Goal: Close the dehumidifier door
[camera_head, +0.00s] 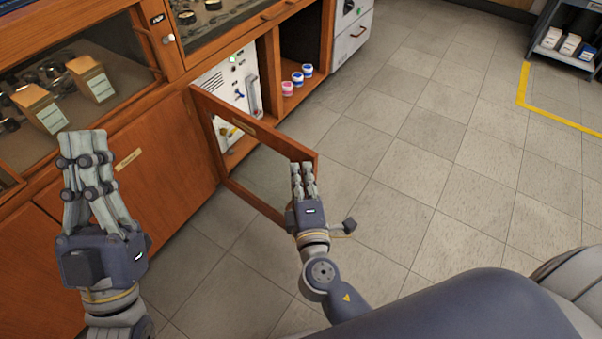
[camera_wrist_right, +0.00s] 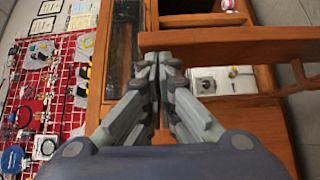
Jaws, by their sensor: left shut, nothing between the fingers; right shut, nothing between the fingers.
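The dehumidifier door (camera_head: 255,131) is a wooden frame around a clear pane. It stands open, swung out from the cabinet into the room. A white machine with a panel (camera_head: 232,78) shows in the open compartment behind it. My right gripper (camera_head: 302,168) is shut and empty at the door's free right end, overlapping its end in the head view; I cannot tell if they touch. In the right wrist view the shut fingers (camera_wrist_right: 158,62) point toward the cabinet, beside a wooden rail (camera_wrist_right: 230,37). My left gripper (camera_head: 84,145) is shut and empty, raised before the closed cabinet front at left.
Pink and blue-lidded jars (camera_head: 297,79) stand in the open shelf right of the machine. A closed wooden panel (camera_head: 165,165) lies left of the door. Tiled floor (camera_head: 440,150) is clear to the right. A shelf with boxes (camera_head: 570,45) stands far right.

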